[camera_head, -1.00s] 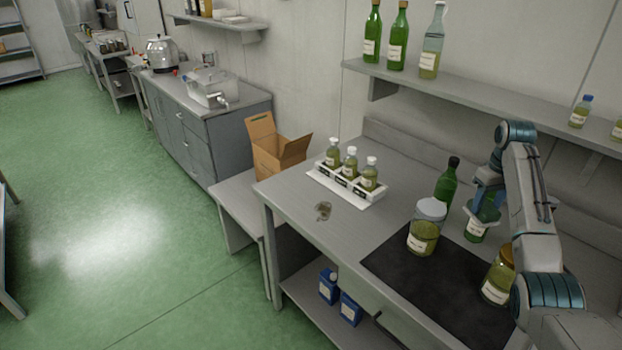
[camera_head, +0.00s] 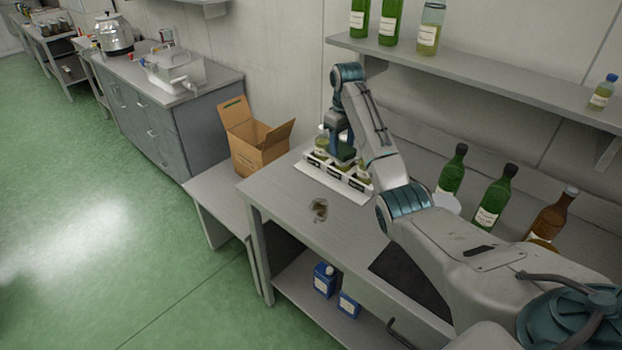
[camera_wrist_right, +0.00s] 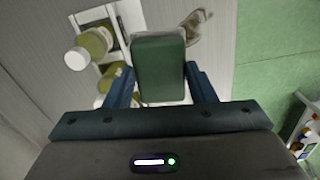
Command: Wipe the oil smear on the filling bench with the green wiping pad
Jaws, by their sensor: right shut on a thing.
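My right gripper (camera_head: 343,148) is above the white bottle rack on the bench. It also shows in the right wrist view (camera_wrist_right: 160,84), shut on the green wiping pad (camera_wrist_right: 159,62), a dark green block between its fingers. The brown oil smear (camera_head: 319,209) lies on the grey filling bench (camera_head: 290,195), in front of the rack and nearer the bench's left edge. In the right wrist view the smear (camera_wrist_right: 198,24) shows just beyond the pad, to its right. My left gripper is not in view.
The white rack (camera_head: 325,180) with small white-capped bottles (camera_wrist_right: 95,42) stands beneath the gripper, partly hidden. Green bottles (camera_head: 495,197) and a brown bottle (camera_head: 552,215) stand at the bench's back right. A dark mat (camera_head: 400,268) is partly behind my arm. A cardboard box (camera_head: 256,150) stands left.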

